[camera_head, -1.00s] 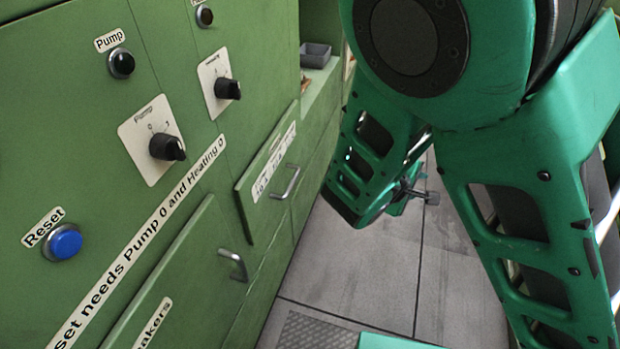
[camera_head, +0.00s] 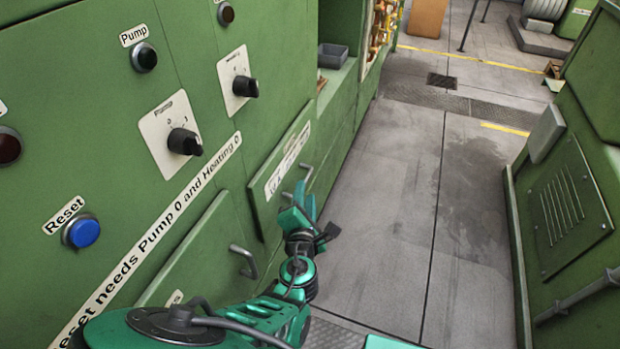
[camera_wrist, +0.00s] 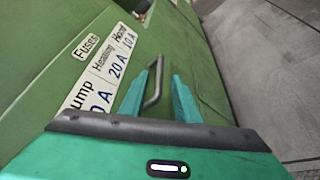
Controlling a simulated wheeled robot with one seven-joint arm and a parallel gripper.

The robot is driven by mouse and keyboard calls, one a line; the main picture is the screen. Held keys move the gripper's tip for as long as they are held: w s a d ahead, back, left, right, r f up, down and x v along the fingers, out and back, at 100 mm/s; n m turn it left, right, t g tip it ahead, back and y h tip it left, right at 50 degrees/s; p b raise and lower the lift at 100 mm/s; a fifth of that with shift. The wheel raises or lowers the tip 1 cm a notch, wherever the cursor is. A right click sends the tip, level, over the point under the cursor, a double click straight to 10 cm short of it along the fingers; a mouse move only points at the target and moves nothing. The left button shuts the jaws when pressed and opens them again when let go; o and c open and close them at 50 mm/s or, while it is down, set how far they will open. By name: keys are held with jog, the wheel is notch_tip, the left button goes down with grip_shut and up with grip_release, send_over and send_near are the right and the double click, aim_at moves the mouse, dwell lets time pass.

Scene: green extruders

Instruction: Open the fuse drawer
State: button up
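The fuse drawer (camera_head: 266,190) is a green front panel with a white label strip, low on the cabinet, and looks shut. The fingers are spread, with a gap showing to the right of the handle. In the head view my gripper (camera_head: 301,203) is at the drawer's handle and covers part of it.
Another drawer with a handle (camera_head: 244,262) lies nearer, left of my arm. Above are black Pump knobs (camera_head: 184,141) and a blue Reset button (camera_head: 82,232). A grey bin (camera_head: 333,56) stands on a ledge. The floor (camera_head: 400,210) to the right is clear, up to a green cabinet (camera_head: 570,200).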

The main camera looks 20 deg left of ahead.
aim_at(307, 176)
jog(key=x, duration=0.8)
jog(key=shift+w, duration=0.25)
